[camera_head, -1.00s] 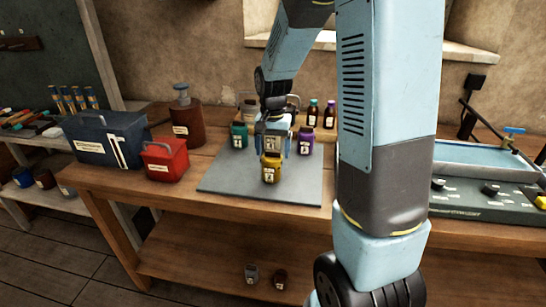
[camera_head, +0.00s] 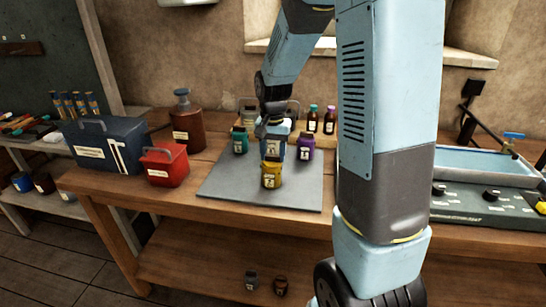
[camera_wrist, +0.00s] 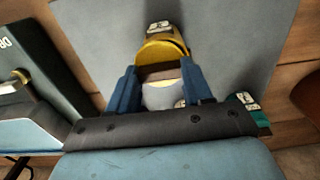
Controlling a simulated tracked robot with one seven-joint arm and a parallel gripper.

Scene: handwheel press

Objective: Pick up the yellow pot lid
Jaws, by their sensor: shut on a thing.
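The yellow pot (camera_head: 271,180) stands near the front middle of the grey mat (camera_head: 225,185), its label facing me. My gripper (camera_head: 273,150) is just behind and above it in the head view. In the wrist view, my blue fingertips (camera_wrist: 158,70) lie on either side of the near edge of the yellow lid (camera_wrist: 157,52). The gripper appears shut on that lid. A brownish band and a pale labelled thing show between the fingers. Whether the lid is clear of the pot cannot be told.
A teal pot (camera_head: 239,142) and a purple pot (camera_head: 305,147) stand close on either side behind. A red box (camera_head: 165,165), dark blue toolbox (camera_head: 105,145) and brown pump bottle (camera_head: 187,130) are left. Dark bottles (camera_head: 313,119) stand behind. The mat's left front is bare.

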